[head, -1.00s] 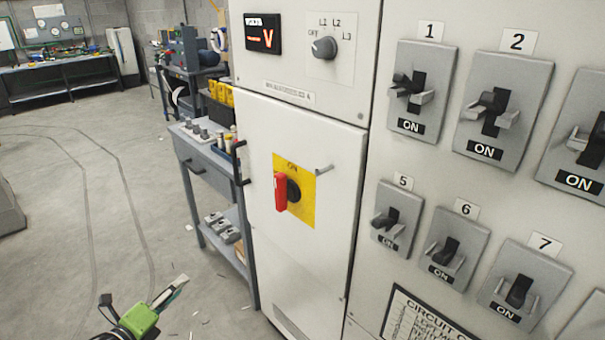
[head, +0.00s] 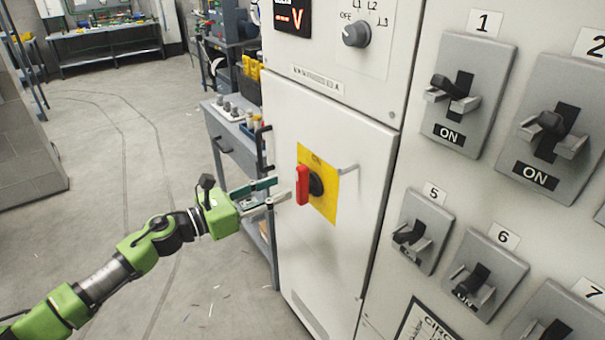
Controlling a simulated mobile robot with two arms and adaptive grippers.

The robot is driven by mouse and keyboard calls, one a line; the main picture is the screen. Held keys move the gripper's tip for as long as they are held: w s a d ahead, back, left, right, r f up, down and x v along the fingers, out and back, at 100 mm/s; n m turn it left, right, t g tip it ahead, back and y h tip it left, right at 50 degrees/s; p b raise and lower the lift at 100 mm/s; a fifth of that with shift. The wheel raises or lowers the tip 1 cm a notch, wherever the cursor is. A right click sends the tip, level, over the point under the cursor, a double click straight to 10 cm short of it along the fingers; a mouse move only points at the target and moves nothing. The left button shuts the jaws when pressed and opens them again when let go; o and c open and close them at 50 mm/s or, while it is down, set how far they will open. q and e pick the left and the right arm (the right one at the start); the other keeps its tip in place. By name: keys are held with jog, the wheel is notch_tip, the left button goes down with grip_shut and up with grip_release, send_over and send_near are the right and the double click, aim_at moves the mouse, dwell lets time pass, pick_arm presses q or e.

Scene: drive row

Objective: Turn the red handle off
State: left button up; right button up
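The red handle (head: 302,185) sits on a black hub over a yellow plate (head: 324,200) on the white cabinet door. The handle stands upright, and the plate reads ON above it. My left gripper (head: 283,189) is just left of the handle, with its fingers pointing at it. The two fingers are apart, with a gap between them, and nothing is held. In the picture the fingertips end close to the handle; whether they touch it I cannot tell. My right gripper is not in view.
A thin metal peg (head: 348,169) sticks out at the plate's upper right. A black door handle (head: 265,148) is on the cabinet's left edge. A grey workbench (head: 235,148) stands left of the cabinet. Numbered breaker switches (head: 465,95) fill the panel at right.

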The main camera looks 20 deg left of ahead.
aim_at(297, 179)
pick_arm(q)
jog(key=p+x, duration=0.2)
jog(key=x, duration=0.5)
jog(key=shift+w+d, duration=0.15)
jog(key=shift+w, duration=0.15)
jog(key=shift+w+d, duration=0.2)
grip_shut()
